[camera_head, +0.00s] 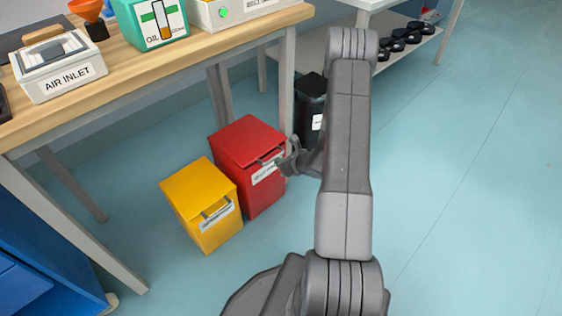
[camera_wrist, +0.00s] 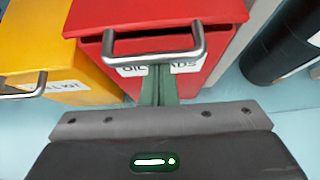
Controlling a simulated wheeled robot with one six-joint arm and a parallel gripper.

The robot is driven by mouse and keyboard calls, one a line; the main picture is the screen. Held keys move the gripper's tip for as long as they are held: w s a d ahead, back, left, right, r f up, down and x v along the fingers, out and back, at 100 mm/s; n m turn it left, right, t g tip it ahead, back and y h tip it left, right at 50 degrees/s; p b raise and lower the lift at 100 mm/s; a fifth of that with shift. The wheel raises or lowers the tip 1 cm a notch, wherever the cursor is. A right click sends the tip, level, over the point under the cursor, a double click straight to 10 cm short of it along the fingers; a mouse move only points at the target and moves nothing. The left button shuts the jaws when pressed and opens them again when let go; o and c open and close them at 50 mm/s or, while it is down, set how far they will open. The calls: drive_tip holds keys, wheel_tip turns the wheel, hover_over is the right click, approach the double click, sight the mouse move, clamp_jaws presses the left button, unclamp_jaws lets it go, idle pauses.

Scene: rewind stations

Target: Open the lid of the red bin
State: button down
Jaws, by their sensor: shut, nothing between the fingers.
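The red bin (camera_head: 234,163) stands on the floor under the bench, and its lid (camera_head: 248,138) is closed. In the wrist view the red lid (camera_wrist: 155,13) fills the top, with a silver bar handle (camera_wrist: 152,58) on its front edge. A partly hidden white label (camera_wrist: 130,71) is below the handle. My gripper (camera_head: 280,163) is at the front of the bin, near the handle. In the wrist view its fingers (camera_wrist: 159,72) are together and empty, with the tips just below the handle bar. I cannot tell whether they touch it.
A yellow bin (camera_head: 195,192) with a similar handle stands close to the left of the red one. A black bin (camera_head: 309,100) stands to the right, behind my arm. The bench top (camera_head: 130,70) and its leg (camera_head: 287,80) are above and beside the red bin. The floor at right is clear.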

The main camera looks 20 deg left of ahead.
drive_tip(key=w+a+r+p, duration=0.1)
drive_tip(key=a+r+p, duration=0.2)
drive_tip(key=r+p, duration=0.3)
drive_tip(key=w+a+r+h+p, duration=0.1)
drive_tip(key=w+a+r+p, duration=0.1)
drive_tip(key=a+r+p, duration=0.2)
drive_tip(key=w+a+r+p, duration=0.1)
drive_tip(key=a+r+p, duration=0.2)
drive_tip(key=r+p, duration=0.6)
drive_tip(key=shift+w+a+r+g+h, duration=0.2)
drive_tip(key=shift+a+r+g+h, duration=0.1)
drive_tip(key=shift+r, duration=1.35)
drive_tip(key=shift+d+f, duration=0.1)
drive_tip(key=shift+d, duration=0.05)
